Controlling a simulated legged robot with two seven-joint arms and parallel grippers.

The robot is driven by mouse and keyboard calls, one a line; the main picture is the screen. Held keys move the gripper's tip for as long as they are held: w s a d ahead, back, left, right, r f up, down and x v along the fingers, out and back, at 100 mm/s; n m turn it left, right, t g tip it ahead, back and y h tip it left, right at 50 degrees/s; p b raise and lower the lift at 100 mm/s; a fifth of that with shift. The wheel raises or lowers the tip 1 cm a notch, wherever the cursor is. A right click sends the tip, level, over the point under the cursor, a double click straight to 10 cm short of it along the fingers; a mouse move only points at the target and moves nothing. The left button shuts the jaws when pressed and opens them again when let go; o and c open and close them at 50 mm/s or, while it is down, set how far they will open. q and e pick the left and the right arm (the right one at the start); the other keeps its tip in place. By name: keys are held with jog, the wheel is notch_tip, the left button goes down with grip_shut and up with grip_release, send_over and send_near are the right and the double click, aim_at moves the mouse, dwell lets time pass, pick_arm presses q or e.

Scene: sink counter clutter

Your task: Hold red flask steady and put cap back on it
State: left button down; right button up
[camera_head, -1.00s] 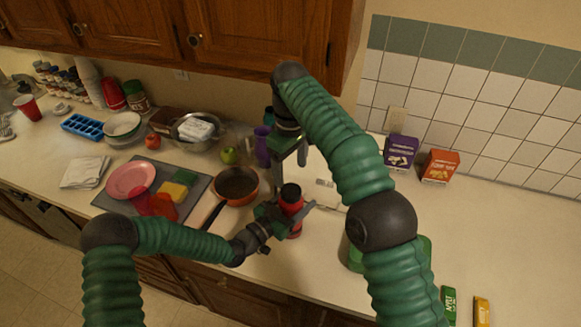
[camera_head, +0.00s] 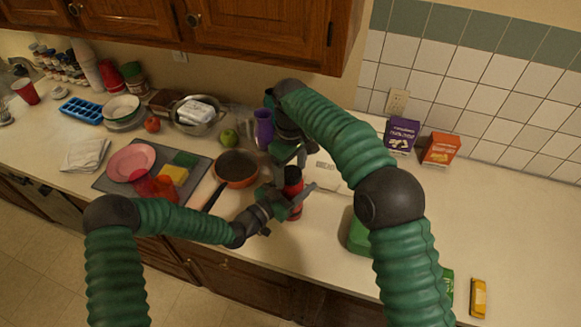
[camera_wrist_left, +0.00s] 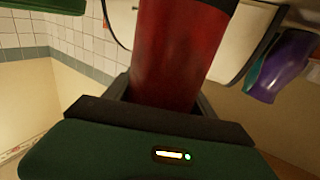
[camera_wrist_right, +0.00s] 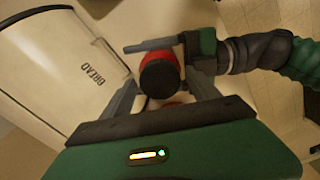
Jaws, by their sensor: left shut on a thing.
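The red flask (camera_head: 294,204) stands upright near the counter's front edge, with a black cap-like top (camera_head: 293,174). My left gripper (camera_head: 287,204) is shut around its body; the red body fills the jaws in the left wrist view (camera_wrist_left: 175,55). My right gripper (camera_head: 292,152) is just above the flask, pointing down. In the right wrist view its fingers (camera_wrist_right: 160,95) are spread, with the round black top (camera_wrist_right: 160,78) between them and gaps on both sides. I cannot tell whether the black top is fully seated.
A white bread box (camera_head: 325,172) is right behind the flask. A frying pan (camera_head: 236,167) stands to the left and a purple vase (camera_head: 263,128) behind. A green object (camera_head: 358,238) sits to the right, partly behind my right arm. The counter's right side is mostly clear.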

jog(key=c, duration=1.4)
jog(key=o, duration=1.6)
notch_tip(320, 180, up, 7)
jog(key=shift+w+a+r, duration=0.1)
jog(key=shift+r, duration=0.1)
pick_arm(q)
jog(key=shift+c, duration=1.1)
grip_release()
pick_arm(e)
notch_tip(320, 180, down, 4)
jog(key=b, duration=0.3)
jog(key=shift+r+b, duration=0.2)
jog(key=shift+b, duration=0.1)
pick_arm(q)
jog(key=v, duration=1.6)
jog(key=shift+s+a, duration=0.25)
jog(key=shift+a, duration=0.1)
